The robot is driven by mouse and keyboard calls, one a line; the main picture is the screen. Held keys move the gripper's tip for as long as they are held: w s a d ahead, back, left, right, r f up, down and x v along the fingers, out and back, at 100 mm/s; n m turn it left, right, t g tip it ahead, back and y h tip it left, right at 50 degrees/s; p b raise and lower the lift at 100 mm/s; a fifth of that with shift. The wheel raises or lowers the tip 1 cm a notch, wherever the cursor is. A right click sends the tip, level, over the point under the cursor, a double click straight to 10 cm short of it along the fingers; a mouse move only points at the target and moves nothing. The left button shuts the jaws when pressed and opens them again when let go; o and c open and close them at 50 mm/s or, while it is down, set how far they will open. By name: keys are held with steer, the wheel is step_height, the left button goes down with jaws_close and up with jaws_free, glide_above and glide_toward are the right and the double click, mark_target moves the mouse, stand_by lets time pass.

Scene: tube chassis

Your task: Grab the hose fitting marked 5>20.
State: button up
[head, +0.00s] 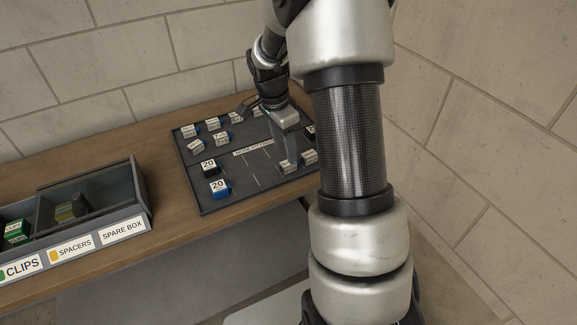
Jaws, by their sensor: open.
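The grey tray (190,178) labelled HOSE FITTINGS lies on the wooden bench and holds several small fittings with white tags. A black fitting (210,171) and a blue fitting (221,193) at its left front have tags reading 20. Smaller tagged fittings stand along the back, among them one at the back left (188,131) and one in front of it (194,147). Two more, a left one (289,168) and a right one (310,157), stand at the right front. I cannot tell which is marked 5>20. My gripper (286,135) is open over the tray's right part, its fingertips unclear.
A grey divided bin (150,208) labelled CLIPS, SPACERS and SPARE BOX stands on the bench (165,165) at the left. Block walls (480,130) close off the back and right. My arm hides the tray's right edge.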

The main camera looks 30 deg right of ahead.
mark_target(285, 168)
steer(key=shift+d+f, duration=0.2)
steer(key=shift+f, duration=0.65)
steer(key=shift+d+f, duration=0.25)
steer(key=shift+f, duration=0.65)
steer(key=shift+d+f, duration=0.2)
steer(key=shift+f, duration=0.65)
jaws_close()
